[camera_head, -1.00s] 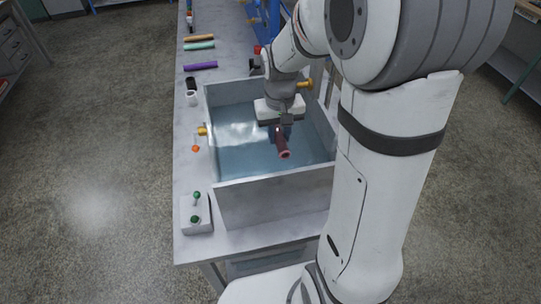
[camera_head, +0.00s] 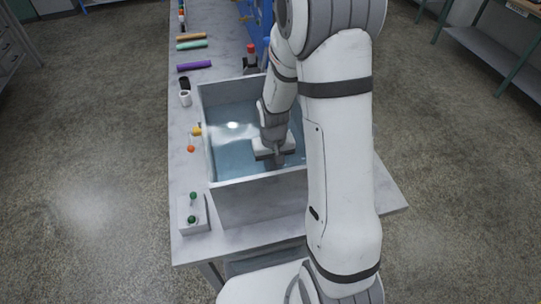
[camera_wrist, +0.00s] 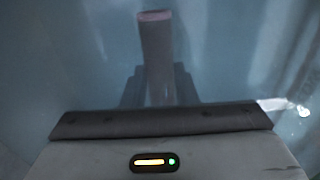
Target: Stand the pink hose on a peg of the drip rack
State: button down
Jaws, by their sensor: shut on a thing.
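The pink hose (camera_wrist: 157,50) is a short tube with a pink rim at its far end. My gripper (camera_wrist: 159,86) is shut on it, one dark finger on each side. In the head view my gripper (camera_head: 276,158) is low inside the grey tank (camera_head: 255,203), over or in the water (camera_head: 228,150); I cannot tell how deep. The wrist view is hazy and blue. The hose is hidden in the head view behind my gripper. I cannot clearly make out a drip rack.
Purple (camera_head: 195,66), green (camera_head: 192,44) and orange (camera_head: 192,37) tubes lie on the bench (camera_head: 190,246) beyond the tank. A small block with green-topped pieces (camera_head: 192,215) sits at the near left. The tank walls surround my gripper.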

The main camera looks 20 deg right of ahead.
jog(key=shift+f, duration=0.35)
jog(key=w+p, duration=0.1)
jog(key=w, duration=0.3)
jog(key=shift+w+p, duration=0.1)
jog(key=shift+p, duration=0.3)
jog(key=shift+f, duration=0.45)
jog(key=shift+f, duration=0.3)
jog(key=c, duration=1.1)
grip_release()
jog(key=shift+r, duration=0.1)
jog(key=shift+c, duration=0.2)
